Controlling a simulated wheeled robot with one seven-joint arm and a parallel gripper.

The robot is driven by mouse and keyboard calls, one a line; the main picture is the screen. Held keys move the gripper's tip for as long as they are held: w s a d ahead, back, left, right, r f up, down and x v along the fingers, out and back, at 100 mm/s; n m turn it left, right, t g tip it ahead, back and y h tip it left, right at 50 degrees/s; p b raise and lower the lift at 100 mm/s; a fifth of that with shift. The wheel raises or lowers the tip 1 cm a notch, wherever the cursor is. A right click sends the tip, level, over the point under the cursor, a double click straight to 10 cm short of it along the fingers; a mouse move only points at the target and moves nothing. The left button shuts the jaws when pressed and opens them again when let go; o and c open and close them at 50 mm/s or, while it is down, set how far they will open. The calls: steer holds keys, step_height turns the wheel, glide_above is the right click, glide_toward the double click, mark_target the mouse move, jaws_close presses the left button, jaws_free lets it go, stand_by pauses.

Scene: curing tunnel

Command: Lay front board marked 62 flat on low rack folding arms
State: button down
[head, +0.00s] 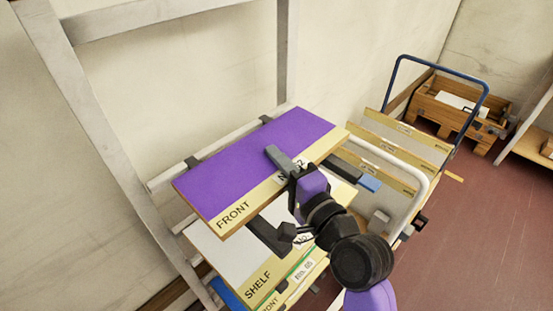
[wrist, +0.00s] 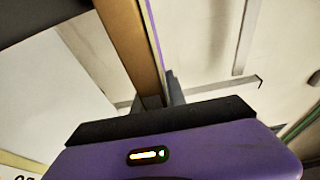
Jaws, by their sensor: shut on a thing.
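The purple front board (head: 245,165) has a cream strip lettered FRONT and a number partly covered by my gripper, of which a 2 shows. It lies roughly flat, purple face up, over the low rack. My gripper (head: 283,160) is shut on its near long edge, one grey finger on top. In the wrist view, the board (wrist: 130,45) shows edge-on between the fingers (wrist: 160,95). Dark rack brackets (head: 192,161) show at its far edge. A folding arm with a blue tip (head: 368,183) sticks out at its right. I cannot tell whether the board touches the arms.
A white board lettered SHELF (head: 235,265) lies on a level below, with more boards under it. A blue-handled trolley (head: 398,72) with several boards stands right. A wooden crate (head: 440,108) is behind it. Grey rack posts (head: 75,100) rise at left. Red floor is open at right.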

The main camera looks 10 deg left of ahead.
steer(key=shift+f+b, duration=0.4)
steer(key=shift+f, duration=0.05)
stand_by(0.5)
steer(key=c, duration=1.3)
jaws_free()
steer(key=shift+f, duration=0.15)
steer(key=shift+b+v, duration=0.85)
steer(key=shift+v, duration=3.05)
